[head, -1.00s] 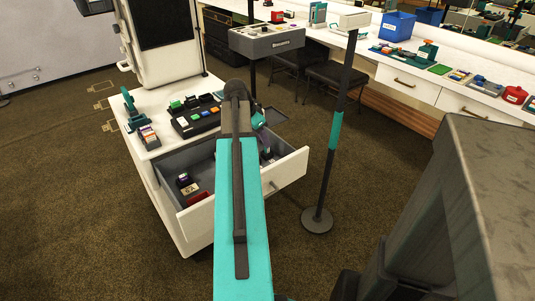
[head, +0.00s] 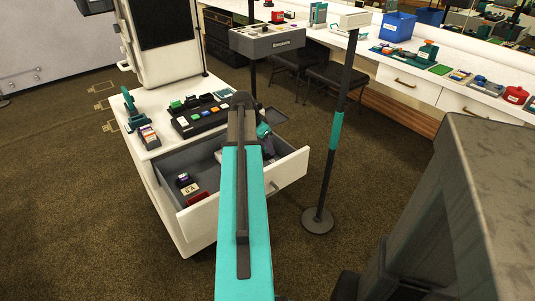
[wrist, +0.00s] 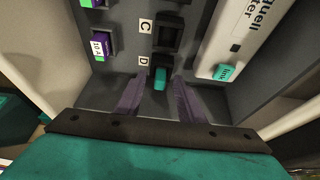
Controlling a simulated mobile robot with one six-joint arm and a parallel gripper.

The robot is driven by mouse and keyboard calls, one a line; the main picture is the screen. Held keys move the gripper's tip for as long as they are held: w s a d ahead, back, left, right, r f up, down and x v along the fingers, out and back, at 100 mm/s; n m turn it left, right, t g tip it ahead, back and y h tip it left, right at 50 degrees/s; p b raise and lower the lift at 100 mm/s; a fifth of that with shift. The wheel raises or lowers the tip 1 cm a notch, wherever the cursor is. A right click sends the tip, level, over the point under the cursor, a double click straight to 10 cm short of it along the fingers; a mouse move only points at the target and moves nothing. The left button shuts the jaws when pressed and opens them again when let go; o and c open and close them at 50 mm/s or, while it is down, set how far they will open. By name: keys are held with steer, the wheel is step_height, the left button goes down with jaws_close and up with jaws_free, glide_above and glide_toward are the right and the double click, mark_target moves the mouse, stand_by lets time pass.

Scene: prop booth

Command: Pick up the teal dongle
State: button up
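The teal dongle (wrist: 160,77) is a small block standing in a dark slot beside the letter D in the wrist view, inside the open drawer. My gripper (wrist: 158,92) is open, with one grey-purple finger to each side of that slot. Gaps show between the fingers and the dongle, so it is not held. In the head view my arm covers the dongle and most of the gripper.
A dark empty-looking slot (wrist: 168,36) lies beside letter C. A white device (wrist: 238,35) with a teal end is to the right. The drawer (head: 291,168) walls are close on both sides.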

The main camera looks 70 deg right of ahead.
stand_by(0.4)
jaws_close()
steer(key=shift+r, duration=0.15)
steer(key=shift+r, duration=1.7)
steer(key=a+r+b, duration=0.1)
steer(key=a+b, duration=0.4)
steer(key=a, duration=1)
steer(key=shift+w+a, duration=0.35)
steer(key=shift+a, duration=0.05)
